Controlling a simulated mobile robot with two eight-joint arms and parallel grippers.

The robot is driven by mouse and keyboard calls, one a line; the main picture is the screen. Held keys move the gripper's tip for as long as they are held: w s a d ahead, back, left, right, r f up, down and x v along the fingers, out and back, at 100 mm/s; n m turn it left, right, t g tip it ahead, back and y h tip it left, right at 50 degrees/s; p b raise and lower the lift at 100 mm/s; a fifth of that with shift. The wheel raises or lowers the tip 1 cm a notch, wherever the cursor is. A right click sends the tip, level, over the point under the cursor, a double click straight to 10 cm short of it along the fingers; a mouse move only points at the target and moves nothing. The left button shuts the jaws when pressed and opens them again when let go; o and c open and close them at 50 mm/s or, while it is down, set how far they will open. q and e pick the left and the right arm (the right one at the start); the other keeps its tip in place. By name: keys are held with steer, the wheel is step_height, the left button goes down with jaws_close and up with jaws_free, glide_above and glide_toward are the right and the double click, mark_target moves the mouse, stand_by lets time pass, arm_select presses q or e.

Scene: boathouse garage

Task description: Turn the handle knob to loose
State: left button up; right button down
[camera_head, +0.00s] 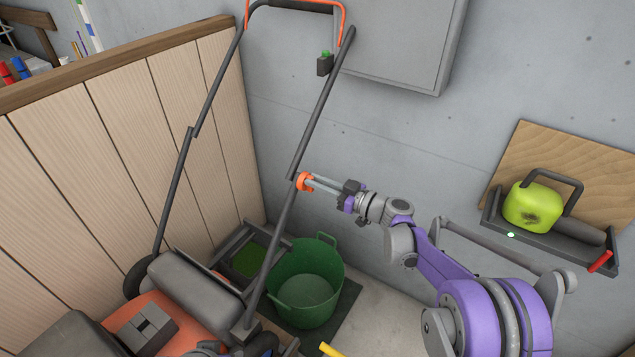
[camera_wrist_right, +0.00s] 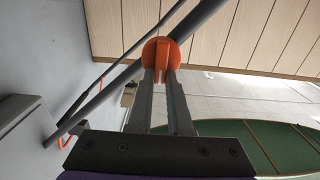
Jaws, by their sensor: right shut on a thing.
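The handle knob (camera_head: 304,182) is orange and sits on the right-hand tube of the mower handle (camera_head: 318,110), where the upper and lower tubes meet. My right gripper (camera_head: 310,181) reaches it from the right and is shut on it. In the right wrist view the knob (camera_wrist_right: 160,54) is round with a raised grip bar, and the fingertips of my right gripper (camera_wrist_right: 161,74) lie on both sides of that bar. The dark tube passes behind the knob. How loose the knob is cannot be seen. My left gripper is not in view.
A green tub (camera_head: 305,283) stands on the floor below my right arm. The mower body (camera_head: 165,310) is at the lower left, beside a wooden partition (camera_head: 120,130). A grey wall cabinet (camera_head: 400,40) hangs above. A shelf (camera_head: 560,238) with a lime-green tool is at the right.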

mark_target(313, 190)
steer(key=shift+f+m+b, duration=0.55)
steer(key=shift+m+b, duration=0.8)
steer(key=shift+m, duration=4.6)
steer(key=shift+f+m+b, duration=0.6)
steer(key=shift+m+b, duration=0.8)
steer(key=shift+m, duration=4.6)
steer(key=shift+f+m+b, duration=0.55)
steer(key=shift+m+b, duration=0.8)
steer(key=shift+m, duration=4.6)
